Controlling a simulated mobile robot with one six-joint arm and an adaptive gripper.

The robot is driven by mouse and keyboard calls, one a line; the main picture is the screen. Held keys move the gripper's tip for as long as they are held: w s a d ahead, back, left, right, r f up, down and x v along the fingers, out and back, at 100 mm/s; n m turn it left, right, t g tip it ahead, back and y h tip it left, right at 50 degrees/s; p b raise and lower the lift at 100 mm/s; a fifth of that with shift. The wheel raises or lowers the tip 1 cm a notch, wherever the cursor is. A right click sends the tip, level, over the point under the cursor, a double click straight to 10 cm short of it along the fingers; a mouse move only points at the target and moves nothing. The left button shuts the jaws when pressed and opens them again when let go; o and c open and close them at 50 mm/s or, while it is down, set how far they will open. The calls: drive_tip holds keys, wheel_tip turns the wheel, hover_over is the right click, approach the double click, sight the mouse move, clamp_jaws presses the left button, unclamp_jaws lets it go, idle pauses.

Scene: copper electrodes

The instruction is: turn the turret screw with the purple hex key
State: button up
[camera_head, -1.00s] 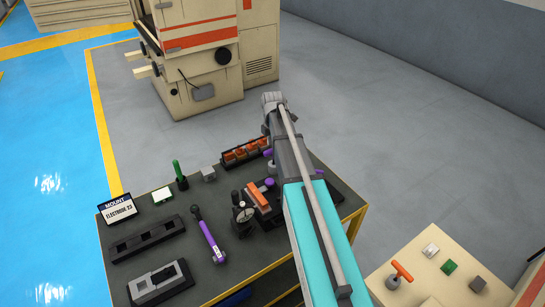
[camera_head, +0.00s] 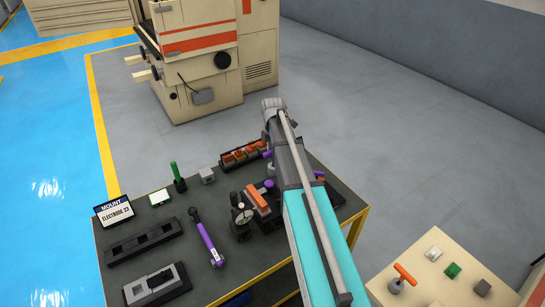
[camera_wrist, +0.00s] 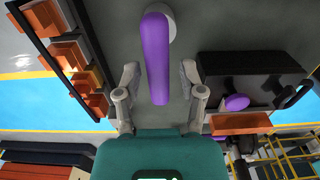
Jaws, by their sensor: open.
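The purple hex key (camera_wrist: 156,55) shows in the wrist view as a thick purple bar beside a pale round piece (camera_wrist: 172,22). It lies between the two fingers of my gripper (camera_wrist: 160,72), which are apart with a gap on each side of it. A black block (camera_wrist: 250,72) with a purple knob (camera_wrist: 237,102) and an orange bar (camera_wrist: 240,124) is to the right; the knob also shows in the head view (camera_head: 269,184). I cannot make out the turret screw. In the head view my arm hides my gripper.
A rack of orange pieces (camera_head: 242,153) stands at the table's back edge.

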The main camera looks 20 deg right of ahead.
drive_tip(key=shift+w+d+f+b, duration=0.1)
drive_tip(key=shift+f+b, duration=1.45)
drive_tip(key=shift+f, duration=0.25)
clamp_jaws()
